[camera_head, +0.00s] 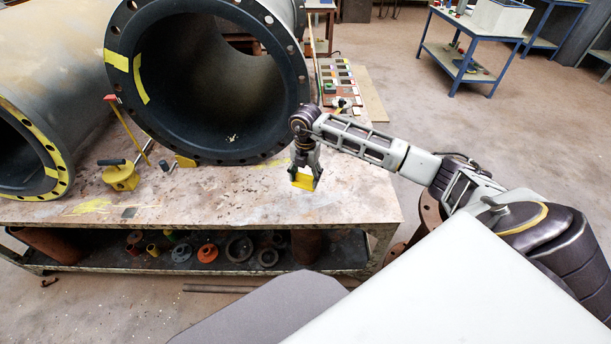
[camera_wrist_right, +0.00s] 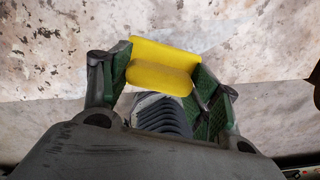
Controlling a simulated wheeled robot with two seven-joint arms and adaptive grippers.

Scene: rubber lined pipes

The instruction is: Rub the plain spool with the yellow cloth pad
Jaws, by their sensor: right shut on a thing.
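My right gripper (camera_head: 305,172) is shut on the yellow cloth pad (camera_head: 302,181). In the right wrist view the pad (camera_wrist_right: 160,72) sits between the two green-lined fingers, above the tabletop. Two large pipe spools lie on the bench. The middle spool (camera_head: 118,25) has a dark flange with yellow patches, and its open bore faces me. The left spool (camera_head: 50,150) has a yellow flange face. I cannot tell for sure which is the plain one. The pad is in front and to the right of the middle spool's flange, apart from it. My left gripper is not in view.
The bench top (camera_head: 240,205) is clear in front of the middle spool. A yellow tool with a black handle (camera_head: 121,177) and a red-topped rod stand between the spools. Small parts and a tray lie behind my right arm. A lower shelf holds several rings.

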